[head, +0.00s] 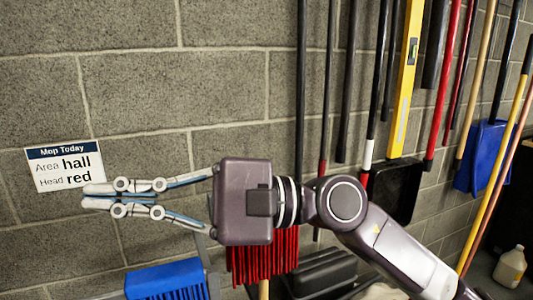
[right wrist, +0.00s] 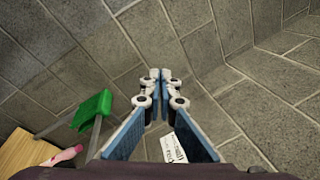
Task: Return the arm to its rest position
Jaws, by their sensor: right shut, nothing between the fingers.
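My right gripper (head: 84,196) reaches in from the right in the head view, stretched out level toward the left. Its two fingers are together at the tips, shut with nothing between them. The fingertips are at the lower edge of a white sign (head: 64,166) reading "Mop Today, Area hall, Head red" on the block wall. In the right wrist view the gripper (right wrist: 160,74) also shows shut and empty, and part of the sign (right wrist: 174,147) shows beside its fingers. My left gripper is out of view.
A red mop head (head: 263,258) and a blue brush head (head: 166,279) are below my arm. Several long handles, a yellow level (head: 405,80), a black dustpan (head: 396,188) and a blue dustpan (head: 482,157) hang right. A jug (head: 510,267) stands lower right. A green tool (right wrist: 92,108) shows in the wrist view.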

